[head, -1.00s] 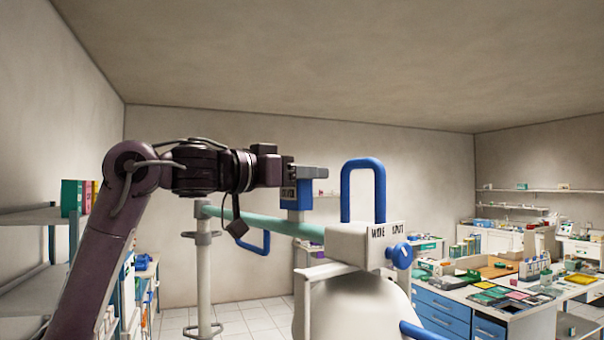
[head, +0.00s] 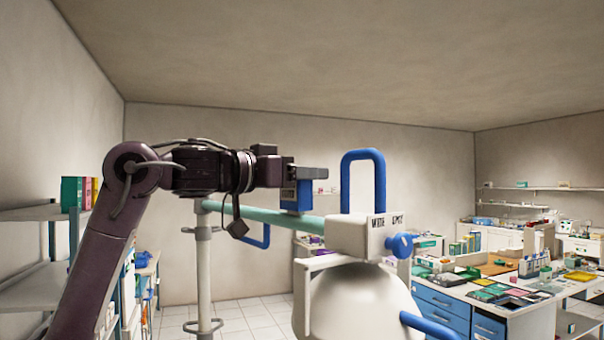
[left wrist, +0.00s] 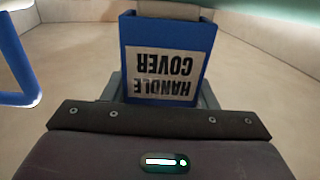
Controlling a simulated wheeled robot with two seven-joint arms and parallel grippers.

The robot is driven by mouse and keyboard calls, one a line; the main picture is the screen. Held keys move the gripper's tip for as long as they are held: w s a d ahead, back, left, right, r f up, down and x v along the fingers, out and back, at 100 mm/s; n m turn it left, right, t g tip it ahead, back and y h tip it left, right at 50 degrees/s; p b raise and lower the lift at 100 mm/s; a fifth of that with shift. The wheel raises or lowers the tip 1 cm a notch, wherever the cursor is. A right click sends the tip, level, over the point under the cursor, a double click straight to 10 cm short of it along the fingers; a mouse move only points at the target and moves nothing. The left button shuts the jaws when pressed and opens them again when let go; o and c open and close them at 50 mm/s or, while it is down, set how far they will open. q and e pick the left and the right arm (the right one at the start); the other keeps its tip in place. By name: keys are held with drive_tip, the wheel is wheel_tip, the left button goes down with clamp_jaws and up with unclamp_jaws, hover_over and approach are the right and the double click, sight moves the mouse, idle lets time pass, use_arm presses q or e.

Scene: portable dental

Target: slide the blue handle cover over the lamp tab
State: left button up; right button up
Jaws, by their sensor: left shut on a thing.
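The blue handle cover (head: 297,198) hangs in my left gripper (head: 311,174), which is shut on it. In the left wrist view the cover (left wrist: 168,58) carries an upside-down "HANDLE COVER" label. A pale piece (left wrist: 170,10) shows at its far end; I cannot tell whether this is the lamp tab. In the head view the cover's lower end meets the outline of the lamp's green arm (head: 265,217) and is partly hidden there. The lamp head (head: 350,234) has a tall blue loop handle (head: 362,155) right of the gripper. My right gripper is out of view.
A white pole (head: 204,270) stands under the green arm's left end. The round white lamp body (head: 360,305) hangs below the lamp head. A shelf (head: 30,213) is at left, and a crowded bench with blue drawers (head: 440,305) at right. Space above the gripper is clear.

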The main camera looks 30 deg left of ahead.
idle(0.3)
use_arm(q)
drive_tip(key=o, duration=1)
drive_tip(key=shift+o, duration=0.2)
drive_tip(key=b+v, duration=0.3)
drive_tip(key=v, duration=0.5)
drive_tip(key=shift+d+f, duration=0.1)
